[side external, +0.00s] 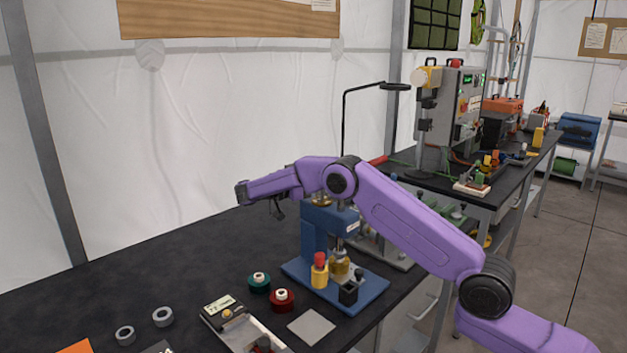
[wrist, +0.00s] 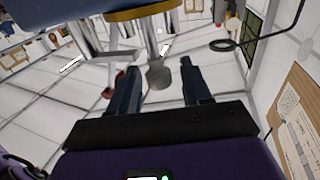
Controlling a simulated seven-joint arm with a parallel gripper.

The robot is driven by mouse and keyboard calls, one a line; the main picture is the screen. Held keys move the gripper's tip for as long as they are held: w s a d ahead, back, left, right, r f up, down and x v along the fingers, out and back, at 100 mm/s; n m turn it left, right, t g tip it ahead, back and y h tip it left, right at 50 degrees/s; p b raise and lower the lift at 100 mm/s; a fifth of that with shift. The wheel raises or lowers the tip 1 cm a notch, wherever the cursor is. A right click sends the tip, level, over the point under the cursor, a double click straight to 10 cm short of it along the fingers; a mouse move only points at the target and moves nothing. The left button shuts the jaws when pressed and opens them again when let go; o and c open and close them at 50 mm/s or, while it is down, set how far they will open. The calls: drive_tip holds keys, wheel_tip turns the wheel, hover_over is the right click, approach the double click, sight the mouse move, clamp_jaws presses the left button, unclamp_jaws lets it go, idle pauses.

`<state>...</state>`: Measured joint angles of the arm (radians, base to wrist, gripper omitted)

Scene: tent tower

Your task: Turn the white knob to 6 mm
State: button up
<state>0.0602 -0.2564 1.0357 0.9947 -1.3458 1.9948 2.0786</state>
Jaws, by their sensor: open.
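No white knob marked in millimetres can be made out with certainty, and no 6 mm mark is readable. In the wrist view, my gripper (wrist: 160,67) is open, its two dark fingers apart. A pale grey, round-ended piece (wrist: 158,76) shows between the fingers in that picture; I cannot tell if it is the white knob, or how far beyond the fingers it lies. In the side view, a blue press (side external: 313,238) stands on the bench, its top partly hidden behind my purple arm. My fingers are too small to tell clearly there.
On the black bench (side external: 120,270) are a red-topped yellow piece (side external: 319,272), a green spool (side external: 259,284), a red spool (side external: 281,301), grey rings (side external: 163,317) and a grey square plate (side external: 311,327). A thin black lamp (side external: 344,125) stands behind my arm. The left part of the bench is clear.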

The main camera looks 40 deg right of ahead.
drive_tip(key=v, duration=0.7)
idle(0.5)
drive_tip(key=shift+a, duration=0.25)
drive_tip(key=shift+o, duration=0.2)
